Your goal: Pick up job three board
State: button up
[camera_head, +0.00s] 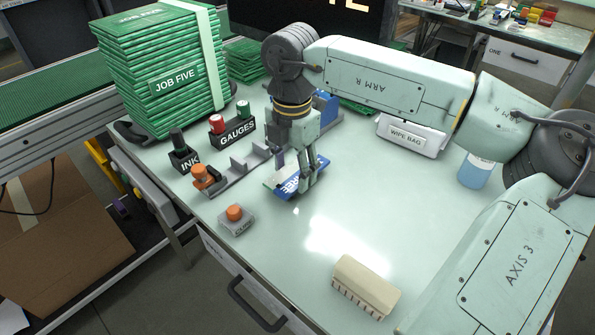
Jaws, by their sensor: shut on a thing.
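My gripper (308,184) points down over the middle of the table and is shut on a small flat board (287,188). The board is blue with a pale part, and its white lettering is partly hidden by the fingers; the end looks like "REE". It is tilted in the picture, and I cannot tell whether it touches the table or hangs just above it. A tall strapped stack of green boards (150,45) labelled JOB FIVE stands at the back left.
A grey fixture (238,172) with orange knobs lies left of my gripper. INK (186,160) and GAUGES (234,129) holders stand behind it. A wipe bag (410,137), blue bottle (474,173) and brush (364,287) lie right and front. The table's front middle (290,250) is clear.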

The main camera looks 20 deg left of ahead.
jog(key=c, duration=0.3)
